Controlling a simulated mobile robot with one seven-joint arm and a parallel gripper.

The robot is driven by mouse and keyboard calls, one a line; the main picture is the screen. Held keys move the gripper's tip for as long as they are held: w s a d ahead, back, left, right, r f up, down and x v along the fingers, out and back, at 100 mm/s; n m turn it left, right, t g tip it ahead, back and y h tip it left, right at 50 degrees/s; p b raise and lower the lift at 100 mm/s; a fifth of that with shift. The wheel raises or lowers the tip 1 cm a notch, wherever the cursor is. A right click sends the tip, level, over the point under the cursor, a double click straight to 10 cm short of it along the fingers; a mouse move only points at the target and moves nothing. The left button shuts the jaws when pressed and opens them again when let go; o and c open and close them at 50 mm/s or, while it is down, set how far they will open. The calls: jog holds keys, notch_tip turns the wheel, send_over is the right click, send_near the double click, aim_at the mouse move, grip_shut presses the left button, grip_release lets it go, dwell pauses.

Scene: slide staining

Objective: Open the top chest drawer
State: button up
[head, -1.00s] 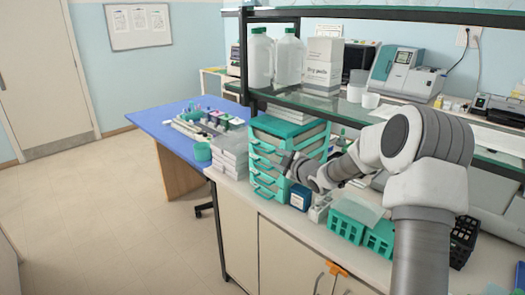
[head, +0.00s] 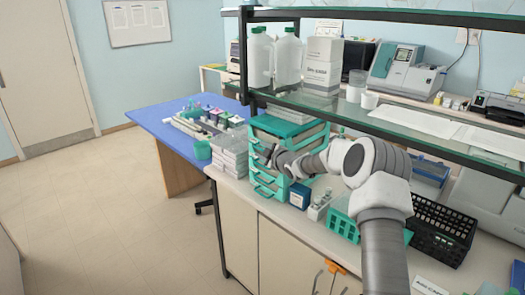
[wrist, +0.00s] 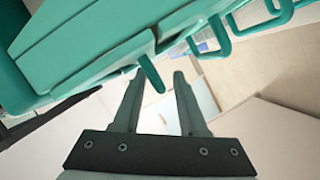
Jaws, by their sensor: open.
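The chest is a stack of teal drawers (head: 264,189) on the bench, with loop handles on its left-facing front. Its teal top (head: 283,125) is level, and the drawers look shut. My gripper (head: 268,155) is at the upper front of the chest in the head view, partly covering the upper drawers. In the wrist view my gripper (wrist: 158,76) is open, its two fingers apart. A teal handle (wrist: 150,73) shows between the fingertips, nearer the left finger. I cannot tell whether it touches. More handles (wrist: 215,40) show at the upper right.
A blue box (head: 299,196) and a green basket (head: 342,222) stand right of the chest on the bench. White stacked boxes (head: 229,160) are to its left, beside the blue table (head: 165,130). A glass shelf (head: 340,112) overhangs behind. The floor at left is free.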

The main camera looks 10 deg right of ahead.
jog(key=shift+c, duration=0.2)
grip_shut()
dwell(1.2)
